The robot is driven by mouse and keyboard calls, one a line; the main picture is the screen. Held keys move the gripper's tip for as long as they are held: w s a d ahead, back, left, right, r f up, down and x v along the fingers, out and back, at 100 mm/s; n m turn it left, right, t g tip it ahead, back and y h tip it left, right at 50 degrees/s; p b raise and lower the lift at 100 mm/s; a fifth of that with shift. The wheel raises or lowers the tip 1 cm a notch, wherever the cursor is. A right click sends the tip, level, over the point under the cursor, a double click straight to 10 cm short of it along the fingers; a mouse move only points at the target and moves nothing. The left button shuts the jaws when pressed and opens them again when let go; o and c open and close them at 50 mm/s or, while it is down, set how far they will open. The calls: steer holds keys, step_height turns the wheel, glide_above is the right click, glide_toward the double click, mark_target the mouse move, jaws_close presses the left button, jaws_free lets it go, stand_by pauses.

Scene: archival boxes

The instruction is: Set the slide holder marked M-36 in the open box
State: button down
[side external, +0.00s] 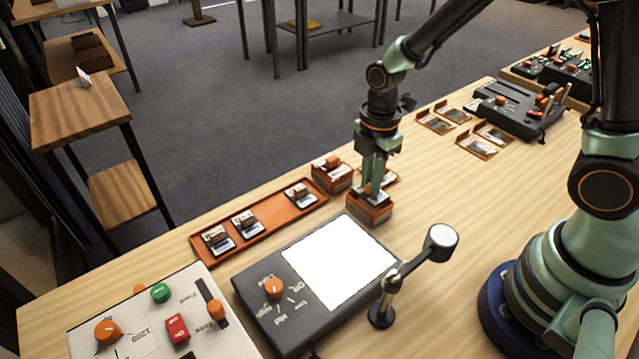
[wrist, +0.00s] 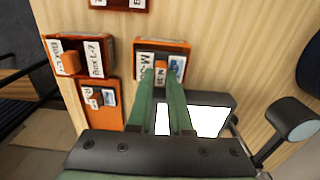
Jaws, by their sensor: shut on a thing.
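My gripper (side external: 371,191) points down over an orange box (side external: 371,217). It is shut on the orange handle of a slide holder (wrist: 147,62) with a white label starting with M; the rest of the mark is not readable. In the wrist view the holder appears within the rim of the orange box (wrist: 187,46). I cannot tell whether it rests on the box floor. The fingers hide part of the holder.
An orange tray (side external: 275,221) with several slide holders lies to the left. Another orange box (side external: 332,177), labelled L-7 in the wrist view, stands close by. A light panel (side external: 340,262) and a magnifier on a stand (side external: 441,241) are in front.

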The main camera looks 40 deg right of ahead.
steer(key=shift+f, duration=0.9)
steer(key=shift+f, duration=0.8)
steer(key=shift+f, duration=0.15)
steer(key=shift+f, duration=0.2)
stand_by(0.7)
steer(key=c, duration=0.8)
jaws_free()
